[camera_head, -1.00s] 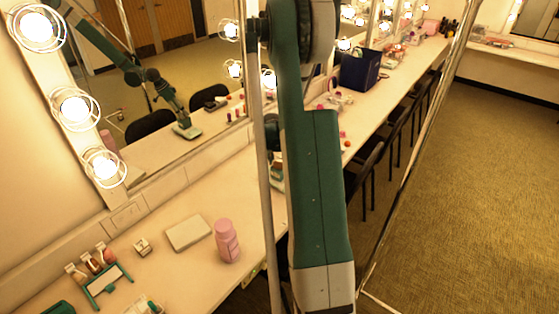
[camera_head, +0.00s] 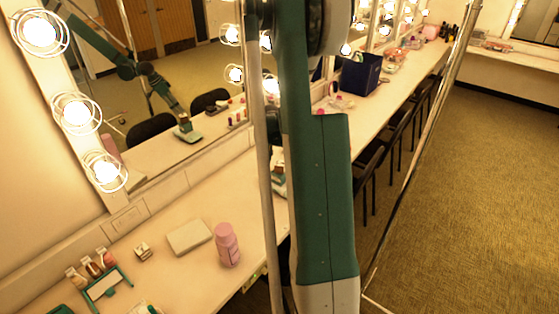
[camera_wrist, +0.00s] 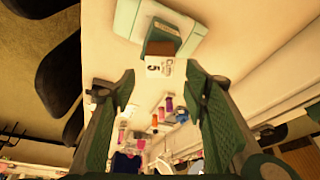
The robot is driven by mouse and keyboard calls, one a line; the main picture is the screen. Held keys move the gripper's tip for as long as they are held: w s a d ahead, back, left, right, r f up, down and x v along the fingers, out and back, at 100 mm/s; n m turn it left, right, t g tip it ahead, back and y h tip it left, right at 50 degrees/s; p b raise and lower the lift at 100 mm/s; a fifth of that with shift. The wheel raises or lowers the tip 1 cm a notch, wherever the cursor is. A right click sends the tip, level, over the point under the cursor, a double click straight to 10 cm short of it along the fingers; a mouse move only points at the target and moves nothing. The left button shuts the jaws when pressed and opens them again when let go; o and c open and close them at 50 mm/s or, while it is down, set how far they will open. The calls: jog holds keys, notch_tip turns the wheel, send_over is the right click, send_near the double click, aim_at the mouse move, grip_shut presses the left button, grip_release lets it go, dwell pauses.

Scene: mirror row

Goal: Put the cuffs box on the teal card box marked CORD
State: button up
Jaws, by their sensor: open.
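In the wrist view, a small box with a brown side and a white face printed with a 5 (camera_wrist: 159,66), apparently the cuffs box, is just beyond my fingertips. It sits at a dark teal box (camera_wrist: 164,29) with faint lettering, apparently the CORD card box; whether it rests on it or only against it I cannot tell. A wider pale teal and white item (camera_wrist: 126,18) lies around them. My gripper (camera_wrist: 162,78) is open, one finger on each side of the small box's near end, with gaps visible. In the head view my arm hides most of this spot.
A pink bottle (camera_head: 228,246), a pale flat box (camera_head: 189,238) and a teal-framed tray (camera_head: 104,285) stand on the near counter. A dark blue bin (camera_head: 360,73) stands farther along. A metal pole (camera_head: 265,190) is beside my arm. The mirror and bulbs line the left.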

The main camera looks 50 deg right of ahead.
jog(key=shift+v, duration=2.5)
jog(key=shift+a, duration=0.1)
jog(key=a+r+n+t, duration=0.1)
jog(key=a+r+n, duration=0.1)
jog(key=a+r, duration=0.65)
jog(key=a+r+n+t, duration=0.1)
jog(key=a+r+n, duration=0.15)
jog(key=a, duration=1.05)
jog(key=a+r+n+t, duration=0.1)
jog(key=a+r+n, duration=0.1)
jog(key=a+r, duration=0.65)
jog(key=s+a+n+t+y, duration=0.1)
jog(key=s+a+n, duration=0.1)
jog(key=s+a, duration=0.4)
jog(key=s+a+n+y, duration=0.1)
jog(key=s+a, duration=0.5)
jog(key=a, duration=0.8)
jog(key=s+a+n+t+y, duration=0.1)
jog(key=s+a+n, duration=0.3)
jog(key=a, duration=0.6)
jog(key=s+y, duration=0.1)
jog(key=s, duration=0.1)
jog(key=shift+s+a+t, duration=0.25)
jog(key=shift+a+t, duration=0.05)
jog(key=shift+a, duration=0.05)
